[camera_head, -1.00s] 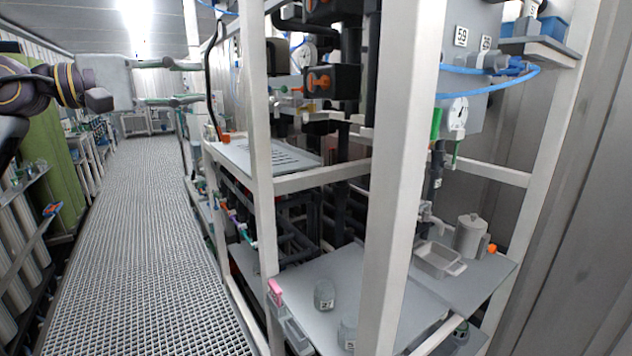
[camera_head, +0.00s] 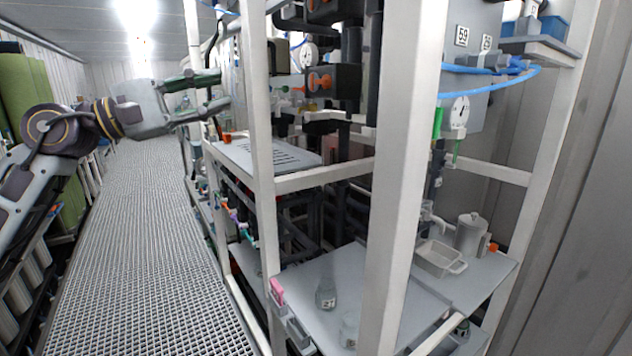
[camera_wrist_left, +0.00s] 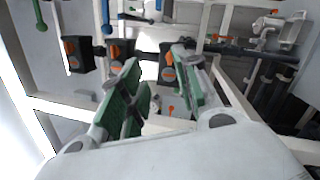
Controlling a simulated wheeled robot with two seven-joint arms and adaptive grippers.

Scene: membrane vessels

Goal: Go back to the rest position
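My left arm comes in from the left in the head view. Its gripper (camera_head: 216,90) is held in the air over the aisle, just left of the white rack post. The two green-padded fingers are spread apart with nothing between them. The left wrist view shows the same gripper (camera_wrist_left: 157,65) open and empty, with valves and pipes beyond it. My right gripper is in neither view.
A white frame rack (camera_head: 392,180) with shelves stands on the right. Its lower shelf (camera_head: 385,290) holds small jars, and a tray (camera_head: 439,259) and lidded mug (camera_head: 470,236) stand farther right. The grated aisle floor (camera_head: 150,250) is clear.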

